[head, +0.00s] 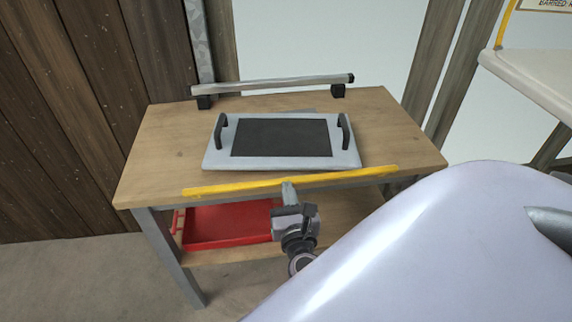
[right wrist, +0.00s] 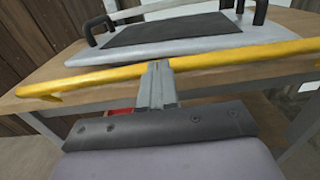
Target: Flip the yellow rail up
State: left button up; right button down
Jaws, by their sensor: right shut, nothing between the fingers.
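The yellow rail (head: 345,174) runs along the front edge of the wooden cart top. It spans almost the whole width in the right wrist view (right wrist: 220,58). My right gripper (head: 289,186) is at the middle of the rail, on its near side. Its fingers are closed together with nothing between them, and in the right wrist view the fingertips (right wrist: 158,68) meet the rail's near side or lie just under it. I cannot tell whether they touch it. My left gripper is not in view.
A grey tray (head: 215,158) with a dark mat and two black handles lies on the wooden cart top (head: 400,140). A grey rail (head: 270,84) on black mounts stands at the back edge. A red tray (head: 215,225) sits on the lower shelf. A pale table (head: 530,75) is at right.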

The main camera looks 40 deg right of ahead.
jog(key=shift+w+d+r+p, duration=0.25)
jog(key=shift+w+d+r, duration=0.3)
jog(key=shift+w, duration=0.25)
jog(key=shift+w+d+r+p, duration=0.25)
jog(key=shift+w+d+r, duration=0.15)
jog(key=shift+w+r, duration=0.35)
jog(key=shift+w+f, duration=0.1)
